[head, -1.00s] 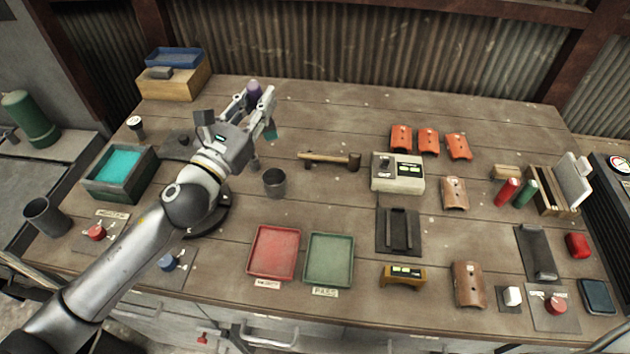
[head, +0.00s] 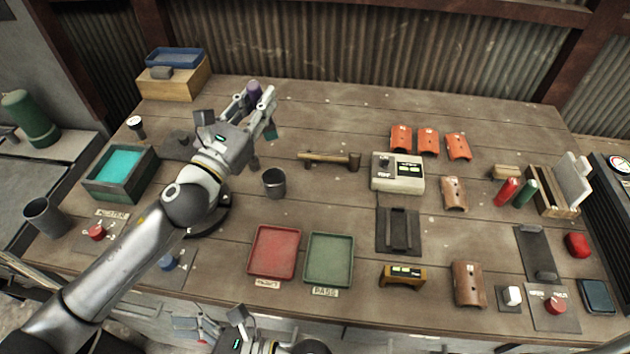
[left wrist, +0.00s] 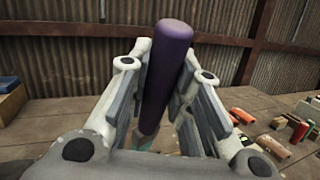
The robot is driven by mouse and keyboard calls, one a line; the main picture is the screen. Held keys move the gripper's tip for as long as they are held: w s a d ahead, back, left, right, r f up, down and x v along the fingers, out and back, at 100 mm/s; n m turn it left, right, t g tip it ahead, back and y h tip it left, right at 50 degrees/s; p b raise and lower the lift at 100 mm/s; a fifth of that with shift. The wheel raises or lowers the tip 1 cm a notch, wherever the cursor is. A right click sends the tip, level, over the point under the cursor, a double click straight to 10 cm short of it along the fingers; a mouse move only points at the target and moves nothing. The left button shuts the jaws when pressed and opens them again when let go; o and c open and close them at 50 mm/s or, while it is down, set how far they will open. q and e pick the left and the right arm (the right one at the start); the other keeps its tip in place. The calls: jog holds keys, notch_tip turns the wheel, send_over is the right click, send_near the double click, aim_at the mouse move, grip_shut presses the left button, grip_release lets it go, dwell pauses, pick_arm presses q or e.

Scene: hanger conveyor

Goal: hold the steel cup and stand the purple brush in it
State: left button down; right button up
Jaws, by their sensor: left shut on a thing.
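The purple brush (head: 254,88) is gripped in my left gripper (head: 258,103), above the back left of the table. Its thick purple handle (left wrist: 168,70) stands up between the two fingers in the left wrist view, with a little teal showing low down. The fingers hide part of the brush in the head view. The steel cup (head: 274,183), small and dark grey, stands upright on the table, nearer than the left gripper and apart from it. My right gripper (head: 196,328) shows at the bottom edge, well short of the cup; its opening is unclear.
A red tray (head: 274,252) and a green tray (head: 329,260) lie in front of the cup. A hammer (head: 330,159) lies to its right. A larger grey bin (head: 45,216) stands at the left edge.

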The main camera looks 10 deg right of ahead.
aim_at(266, 178)
jog(key=w+d+h, duration=0.1)
jog(key=w+d, duration=0.3)
jog(key=w, duration=0.1)
jog(key=w+d+f+t+h, duration=0.1)
jog(key=w+d, duration=0.4)
jog(key=w, duration=0.1)
jog(key=w+d+f+n+t+h, duration=0.1)
jog(key=w+d, duration=0.3)
jog(key=w, duration=0.1)
jog(key=shift+w+d+f, duration=0.15)
jog(key=shift+w+f, duration=0.05)
jog(key=shift+w, duration=0.2)
jog(key=w+d+h, duration=0.1)
jog(key=w+d, duration=0.3)
jog(key=d, duration=0.1)
jog(key=w+d+r+t+h, duration=0.1)
jog(key=w+d, duration=0.3)
jog(key=d, duration=0.1)
jog(key=w+d+r+h, duration=0.1)
jog(key=w+d, duration=0.4)
jog(key=shift+r+n+t+h, duration=0.25)
jog(key=shift+n+t+h, duration=0.05)
jog(key=shift+h, duration=0.1)
jog(key=x, duration=1.2)
jog(key=shift+c, duration=0.2)
